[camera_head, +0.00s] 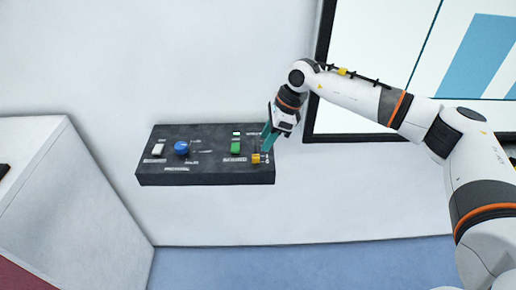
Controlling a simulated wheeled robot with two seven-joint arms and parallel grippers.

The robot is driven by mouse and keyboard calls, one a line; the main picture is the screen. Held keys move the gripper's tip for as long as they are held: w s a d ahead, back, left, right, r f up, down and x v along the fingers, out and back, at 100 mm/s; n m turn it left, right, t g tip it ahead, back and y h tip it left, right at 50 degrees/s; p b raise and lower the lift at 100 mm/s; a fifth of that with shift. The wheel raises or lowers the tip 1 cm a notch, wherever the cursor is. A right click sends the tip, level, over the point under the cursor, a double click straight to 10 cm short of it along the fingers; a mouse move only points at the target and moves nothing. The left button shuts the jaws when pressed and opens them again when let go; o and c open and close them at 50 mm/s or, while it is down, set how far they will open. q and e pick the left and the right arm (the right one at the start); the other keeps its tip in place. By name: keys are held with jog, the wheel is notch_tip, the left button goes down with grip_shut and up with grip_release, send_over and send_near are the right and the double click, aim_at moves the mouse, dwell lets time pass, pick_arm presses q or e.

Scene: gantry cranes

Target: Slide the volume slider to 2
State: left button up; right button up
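A dark control panel (205,172) is mounted on the white wall, left of centre. At its right end is a yellow slider knob (256,158), low on its short track; its number marks are too small to read. My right arm comes in from the right. My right gripper (268,137) has its teal fingers over the panel's right end, just above and right of the yellow knob. Whether they touch the knob, or how far apart the fingers are, I cannot tell. My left gripper is not in view.
The panel also carries a green switch (235,148), a blue round knob (181,148) and a white switch (158,149). A black-framed board (350,60) with a chart hangs on the wall at upper right. A white cabinet (75,210) stands at left. The blue floor (300,268) is clear.

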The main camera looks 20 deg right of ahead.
aim_at(256, 156)
jog(key=p+x, duration=0.2)
jog(key=x, duration=0.3)
jog(key=shift+a+f, duration=0.2)
jog(key=shift+f, duration=0.05)
jog(key=shift+w+a+f, duration=0.1)
jog(key=shift+a+f, duration=0.1)
jog(key=shift+f, duration=0.35)
grip_shut()
